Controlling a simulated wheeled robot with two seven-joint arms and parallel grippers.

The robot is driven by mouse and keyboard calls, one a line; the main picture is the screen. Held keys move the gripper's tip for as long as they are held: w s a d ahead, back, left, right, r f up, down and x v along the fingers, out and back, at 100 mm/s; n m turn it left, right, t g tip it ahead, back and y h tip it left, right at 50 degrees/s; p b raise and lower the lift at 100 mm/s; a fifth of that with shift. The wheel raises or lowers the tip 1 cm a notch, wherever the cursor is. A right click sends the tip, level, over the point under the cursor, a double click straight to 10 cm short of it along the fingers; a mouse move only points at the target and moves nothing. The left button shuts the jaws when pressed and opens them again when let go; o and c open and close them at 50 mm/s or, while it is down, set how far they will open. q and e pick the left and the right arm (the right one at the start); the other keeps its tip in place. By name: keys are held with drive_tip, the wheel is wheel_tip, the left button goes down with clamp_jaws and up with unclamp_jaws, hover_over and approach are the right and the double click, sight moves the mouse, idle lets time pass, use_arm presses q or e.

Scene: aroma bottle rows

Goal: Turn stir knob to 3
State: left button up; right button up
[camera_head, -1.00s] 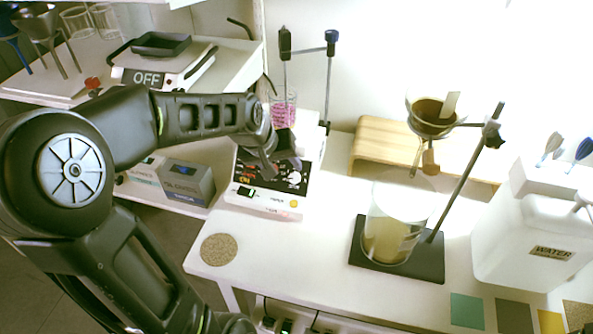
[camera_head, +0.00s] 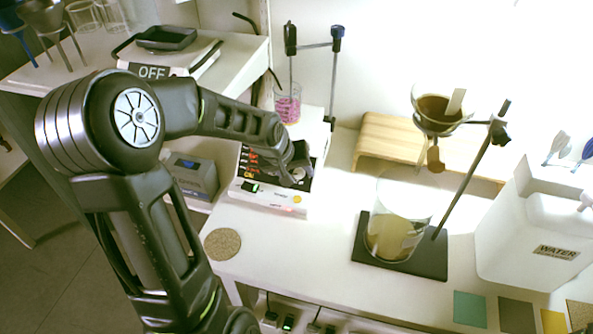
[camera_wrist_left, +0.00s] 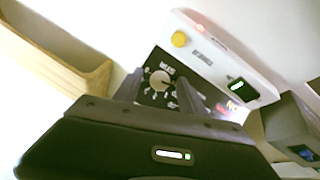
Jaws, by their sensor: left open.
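The white stirrer hot plate (camera_head: 270,200) stands at the left end of the white table, with a black dial panel on its front. My left gripper (camera_head: 296,176) is over the right part of that panel and hides the knob in the head view. In the left wrist view, a round pale stir knob (camera_wrist_left: 160,80) sits on the black panel with numbers around it. My left gripper (camera_wrist_left: 160,92) is open, its two fingers on either side of the knob in the picture. I cannot tell whether they touch it or what number it points to.
A beaker with pink contents (camera_head: 287,103) is on the hot plate, beside a clamp stand (camera_head: 332,80). A grey box (camera_head: 192,178) is to the left. A wooden stand (camera_head: 385,140) and a large beaker on a black base (camera_head: 430,262) are to the right.

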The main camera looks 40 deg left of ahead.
use_arm(q)
clamp_jaws()
idle(0.4)
